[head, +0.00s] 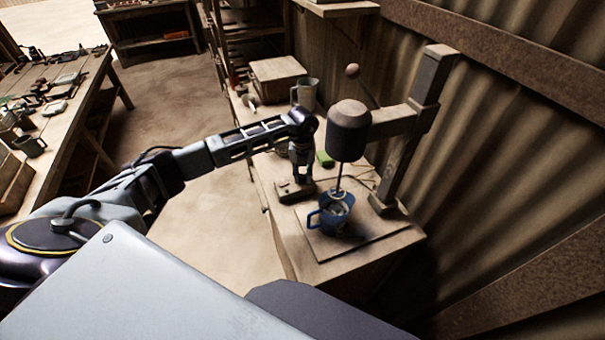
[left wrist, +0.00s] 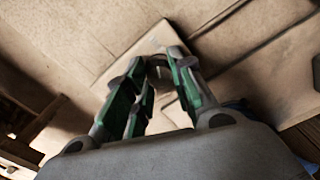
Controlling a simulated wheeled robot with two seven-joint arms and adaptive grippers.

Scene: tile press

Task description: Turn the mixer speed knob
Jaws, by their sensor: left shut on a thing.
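A small control block (head: 289,193) lies on the bench left of the mug. My left gripper (head: 302,178) points down over this block from above. In the left wrist view my fingers (left wrist: 157,88) are closed around a small dark round knob (left wrist: 158,72) on the block. In the head view the gripper hides the knob, so its turn angle cannot be read. My right gripper is not in view.
The wooden bench (head: 375,250) stands against a corrugated wall. A grey mug (head: 305,93), a wooden box (head: 277,78) and a green item (head: 324,158) are behind my gripper. The mixer's post (head: 400,160) rises to the right. A cluttered table (head: 85,105) stands far left.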

